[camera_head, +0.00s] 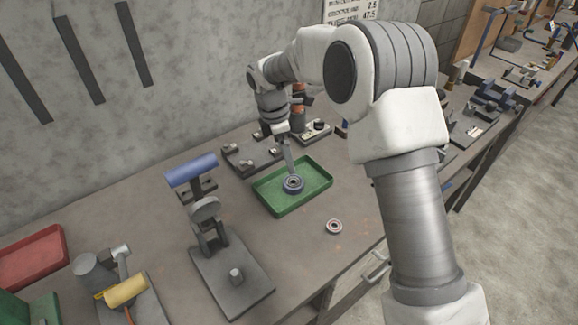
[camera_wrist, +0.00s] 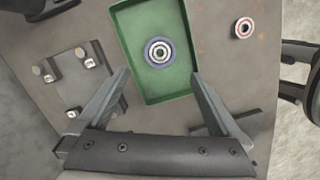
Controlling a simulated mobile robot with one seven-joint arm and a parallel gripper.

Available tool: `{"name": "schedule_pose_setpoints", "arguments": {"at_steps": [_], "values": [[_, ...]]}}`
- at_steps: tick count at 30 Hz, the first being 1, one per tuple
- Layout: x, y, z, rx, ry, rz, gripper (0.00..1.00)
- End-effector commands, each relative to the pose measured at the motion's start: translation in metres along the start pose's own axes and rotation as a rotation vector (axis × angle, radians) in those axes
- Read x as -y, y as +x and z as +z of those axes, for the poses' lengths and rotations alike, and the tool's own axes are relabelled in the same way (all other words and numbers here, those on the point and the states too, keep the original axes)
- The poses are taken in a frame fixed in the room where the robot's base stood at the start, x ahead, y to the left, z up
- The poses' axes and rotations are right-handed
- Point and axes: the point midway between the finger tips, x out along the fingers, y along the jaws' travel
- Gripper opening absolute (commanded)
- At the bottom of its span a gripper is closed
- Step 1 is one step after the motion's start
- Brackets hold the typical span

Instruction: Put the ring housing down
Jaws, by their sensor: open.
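The ring housing (camera_head: 293,184), a round dark blue-grey ring with a lighter centre, lies in the green tray (camera_head: 322,184). In the wrist view the ring housing (camera_wrist: 159,52) rests on the tray floor, apart from the side walls. My gripper (camera_head: 289,172) is above the tray, and in the head view its fingers reach down close to the ring housing. In the wrist view my gripper (camera_wrist: 160,80) has its two fingers spread wide, with nothing between them. The ring housing shows just beyond the fingertips. The exact height of the fingertips above it is hard to tell.
A smaller red-rimmed ring (camera_head: 334,226) lies on the bench in front of the tray. A dark fixture plate (camera_head: 254,156) lies behind the tray. A press-like stand with a blue handle (camera_head: 191,170) stands to the left. A red tray (camera_head: 32,258) is at the far left.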

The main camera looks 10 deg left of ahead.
Motion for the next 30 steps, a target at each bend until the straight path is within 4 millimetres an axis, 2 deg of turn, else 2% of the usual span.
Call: {"name": "schedule_pose_setpoints", "arguments": {"at_steps": [4,11,14,17,23,30], "values": [[0.0,-0.015,0.0,-0.001,-0.001,0.001,1.0],[0.001,-0.018,0.0,0.0,0.0,-0.001,1.0],[0.003,-0.025,0.005,0.0,0.025,0.006,1.0],[0.011,-0.04,0.019,-0.002,0.091,0.023,1.0],[0.044,-0.084,0.058,-0.015,0.323,0.067,1.0],[0.096,-0.129,0.1,-0.045,0.622,0.122,1.0]]}}
